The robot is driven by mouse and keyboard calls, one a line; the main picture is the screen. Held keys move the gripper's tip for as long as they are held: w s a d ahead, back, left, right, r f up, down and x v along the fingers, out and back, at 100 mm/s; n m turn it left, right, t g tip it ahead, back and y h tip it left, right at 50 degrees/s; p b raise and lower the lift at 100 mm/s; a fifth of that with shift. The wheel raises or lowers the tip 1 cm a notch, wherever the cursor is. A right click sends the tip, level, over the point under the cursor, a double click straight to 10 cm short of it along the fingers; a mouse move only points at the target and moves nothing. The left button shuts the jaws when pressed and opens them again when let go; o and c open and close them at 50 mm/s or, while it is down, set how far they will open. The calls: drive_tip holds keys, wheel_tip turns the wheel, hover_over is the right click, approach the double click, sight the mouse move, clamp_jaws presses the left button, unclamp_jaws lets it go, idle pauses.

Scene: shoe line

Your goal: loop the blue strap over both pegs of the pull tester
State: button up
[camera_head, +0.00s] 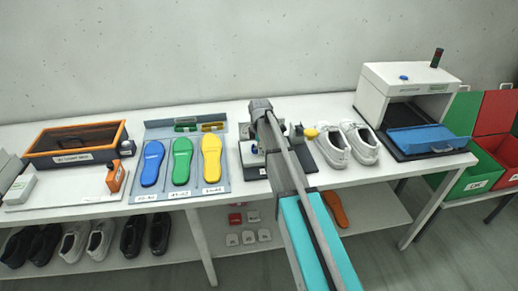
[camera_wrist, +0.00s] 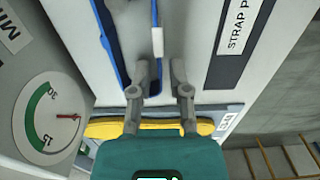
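In the wrist view the blue strap (camera_wrist: 109,42) shows as a long narrow loop with a small white patch (camera_wrist: 157,42) on its right run. A grey part (camera_wrist: 118,5), perhaps a peg, shows inside its far end. The pull tester's dial gauge (camera_wrist: 46,115) is at the left. My gripper (camera_wrist: 160,66) has its fingers apart. In the head view my arm covers much of the pull tester (camera_head: 252,153), and the strap and fingertips are hidden.
A "STRAP P..." label (camera_wrist: 238,25) lies right of the fingers. The insole tray (camera_head: 222,132) with blue, green and yellow insoles (camera_head: 212,158) is left of the tester. White shoes (camera_head: 332,147) stand close on its right. A white machine (camera_head: 408,88) is farther right.

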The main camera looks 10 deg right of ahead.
drive_tip(key=shift+o, duration=0.7)
drive_tip(key=shift+r, duration=0.2)
